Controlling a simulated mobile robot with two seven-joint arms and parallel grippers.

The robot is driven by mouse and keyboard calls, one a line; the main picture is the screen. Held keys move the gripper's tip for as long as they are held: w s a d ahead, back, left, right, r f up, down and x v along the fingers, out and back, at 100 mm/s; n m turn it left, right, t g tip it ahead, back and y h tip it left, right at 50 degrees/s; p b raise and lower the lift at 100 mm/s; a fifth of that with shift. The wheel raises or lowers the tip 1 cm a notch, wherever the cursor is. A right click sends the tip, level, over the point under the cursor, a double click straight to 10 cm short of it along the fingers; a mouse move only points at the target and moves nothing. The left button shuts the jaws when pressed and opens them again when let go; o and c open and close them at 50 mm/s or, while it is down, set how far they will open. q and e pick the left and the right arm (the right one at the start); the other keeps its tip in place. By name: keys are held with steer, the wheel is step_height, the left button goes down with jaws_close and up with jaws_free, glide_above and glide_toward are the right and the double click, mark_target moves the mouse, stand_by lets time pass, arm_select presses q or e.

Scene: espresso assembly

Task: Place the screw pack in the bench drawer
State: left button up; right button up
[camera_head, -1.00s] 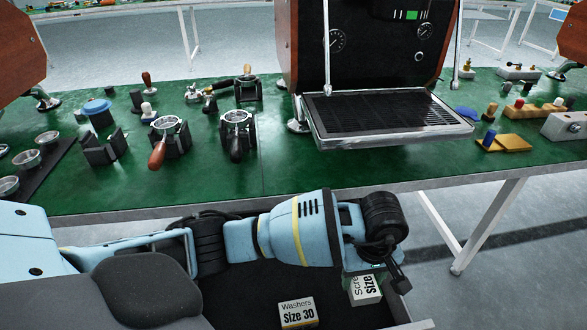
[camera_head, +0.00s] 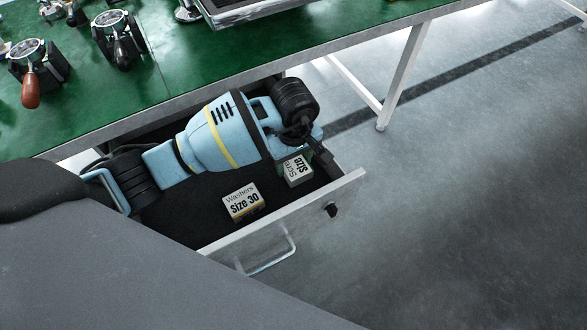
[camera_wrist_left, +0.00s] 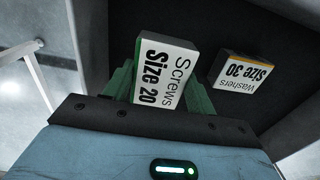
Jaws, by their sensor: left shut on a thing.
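The screw pack (camera_head: 298,171), a small white box lettered "Screws Size 20", is in my left gripper (camera_head: 306,158). It also shows in the left wrist view (camera_wrist_left: 163,72), between the green fingers, which are shut on it. The gripper holds it inside the outline of the open bench drawer (camera_head: 190,210), near the right front corner. I cannot tell whether the pack touches the drawer floor. My left arm reaches across the drawer from the left. My right gripper is not in view.
A washers box (camera_head: 243,201) marked "Size 30" lies in the drawer, left of the screw pack and apart from it. The drawer front has a metal handle (camera_head: 272,258). The green bench top (camera_head: 200,75) with portafilters (camera_head: 119,38) lies above and behind the drawer.

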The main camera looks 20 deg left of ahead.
mark_target(294, 171)
arm_select(q)
step_height(294, 171, down, 5)
steer(key=shift+r+b, duration=0.15)
steer(key=shift+b, duration=0.55)
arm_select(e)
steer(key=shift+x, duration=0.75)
arm_select(q)
steer(key=shift+f, duration=0.2)
steer(key=o, duration=1)
steer(key=shift+o, duration=0.7)
steer(key=shift+r, duration=0.3)
step_height(294, 171, up, 11)
steer(key=p, duration=0.3)
steer(key=shift+r, duration=0.35)
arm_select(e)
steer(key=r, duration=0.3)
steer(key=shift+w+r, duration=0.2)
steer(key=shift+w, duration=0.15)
